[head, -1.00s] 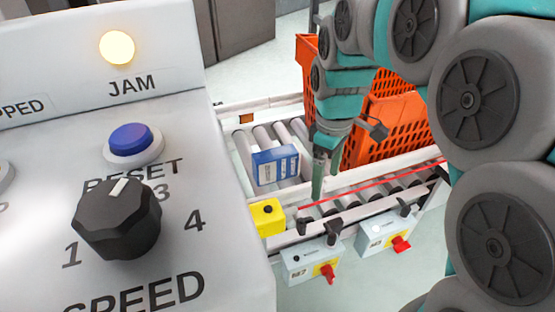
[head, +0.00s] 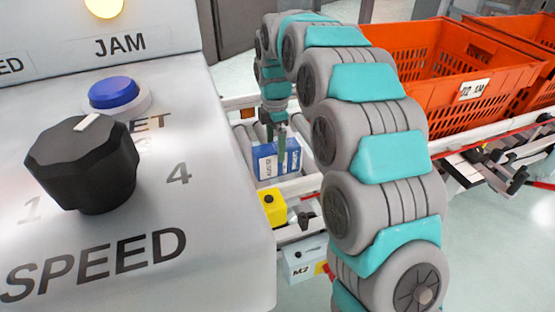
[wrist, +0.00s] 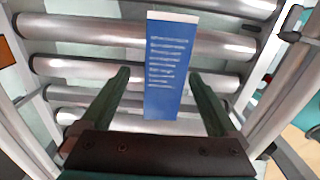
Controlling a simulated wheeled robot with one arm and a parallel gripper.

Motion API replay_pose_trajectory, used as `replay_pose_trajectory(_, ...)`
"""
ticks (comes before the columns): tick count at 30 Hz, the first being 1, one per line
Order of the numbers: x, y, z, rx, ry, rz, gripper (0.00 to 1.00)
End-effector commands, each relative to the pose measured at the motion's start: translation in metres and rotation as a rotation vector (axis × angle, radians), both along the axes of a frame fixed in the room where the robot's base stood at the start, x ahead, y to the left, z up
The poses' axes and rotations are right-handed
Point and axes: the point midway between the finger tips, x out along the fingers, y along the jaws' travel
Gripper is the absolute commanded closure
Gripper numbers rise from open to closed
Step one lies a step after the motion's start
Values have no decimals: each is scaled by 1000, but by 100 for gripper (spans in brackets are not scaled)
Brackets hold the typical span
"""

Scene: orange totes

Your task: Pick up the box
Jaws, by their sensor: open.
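The box (head: 265,163) is blue with white label patches and stands on the conveyor rollers in the head view. In the wrist view the box (wrist: 170,75) shows a narrow blue face with white print and a pale top strip. My gripper (head: 281,148) is at the box in the head view, with a green finger in front of part of it. In the wrist view my gripper (wrist: 160,85) is open, with one finger on each side of the box's near part and gaps on both sides.
A control panel (head: 165,200) with a dark knob and blue button fills the left. Orange totes (head: 430,85) stand on the conveyor at right. A yellow box (head: 271,207) sits on the near rail. Metal rollers (wrist: 95,65) and side rails (wrist: 290,90) surround the box.

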Motion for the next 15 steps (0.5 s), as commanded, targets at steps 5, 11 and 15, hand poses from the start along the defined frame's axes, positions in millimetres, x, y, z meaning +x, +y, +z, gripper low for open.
replay_pose_trajectory(5, 0, -2, -11, 1, -3, -2, 5)
replay_pose_trajectory(11, -5, -6, -39, 0, 1, -2, 5)
replay_pose_trajectory(15, -5, -6, -55, 0, 1, -2, 5)
